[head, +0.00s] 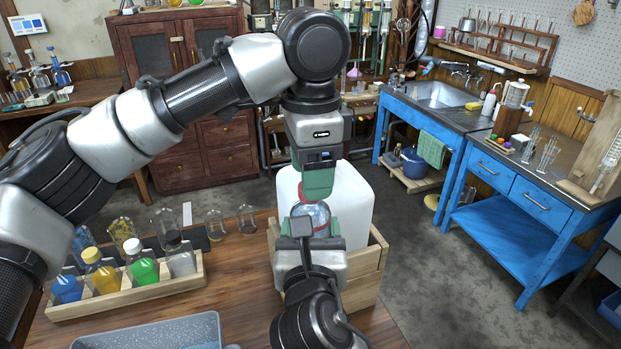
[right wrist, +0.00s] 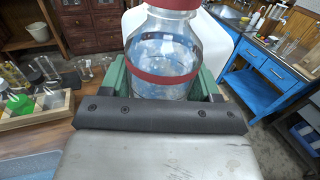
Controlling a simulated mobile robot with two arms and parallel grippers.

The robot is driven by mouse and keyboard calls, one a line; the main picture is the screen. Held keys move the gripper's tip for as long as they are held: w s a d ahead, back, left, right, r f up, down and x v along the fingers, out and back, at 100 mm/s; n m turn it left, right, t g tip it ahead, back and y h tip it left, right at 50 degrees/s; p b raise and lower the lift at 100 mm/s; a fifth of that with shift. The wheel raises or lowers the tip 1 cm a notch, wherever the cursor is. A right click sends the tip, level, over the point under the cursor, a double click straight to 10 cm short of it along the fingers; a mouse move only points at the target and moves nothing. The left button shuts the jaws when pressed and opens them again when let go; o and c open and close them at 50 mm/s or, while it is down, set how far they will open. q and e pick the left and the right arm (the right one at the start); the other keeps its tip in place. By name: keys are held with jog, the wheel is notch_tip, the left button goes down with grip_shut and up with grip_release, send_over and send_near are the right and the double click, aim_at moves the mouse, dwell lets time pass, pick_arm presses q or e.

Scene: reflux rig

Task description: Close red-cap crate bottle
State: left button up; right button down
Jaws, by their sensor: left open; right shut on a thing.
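A clear bottle (head: 313,213) with a red band is in my right gripper (head: 309,229), whose green fingers are shut on its two sides. In the right wrist view the bottle (right wrist: 165,55) fills the space between the fingers, and a red cap (right wrist: 174,4) shows at its top, cut off by the picture edge. My left gripper (head: 318,182) points down just above the bottle top with its green fingers open. The wooden crate (head: 366,266) is beside and behind my right gripper.
A large white canister (head: 352,198) stands in the crate, close to both grippers. A wooden rack (head: 130,298) of bottles with coloured caps stands on the left of the table. A blue-grey tray (head: 150,335) lies in front. Bare tabletop lies between rack and crate.

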pick_arm(q)
notch_tip(320, 180, up, 3)
jog(key=shift+f, duration=0.15)
jog(key=shift+c, duration=0.4)
jog(key=shift+r+n, duration=0.5)
jog(key=shift+n, duration=0.3)
notch_tip(320, 180, up, 2)
jog(key=n, duration=0.4)
jog(key=shift+r, duration=0.25)
jog(key=shift+f, duration=4.05)
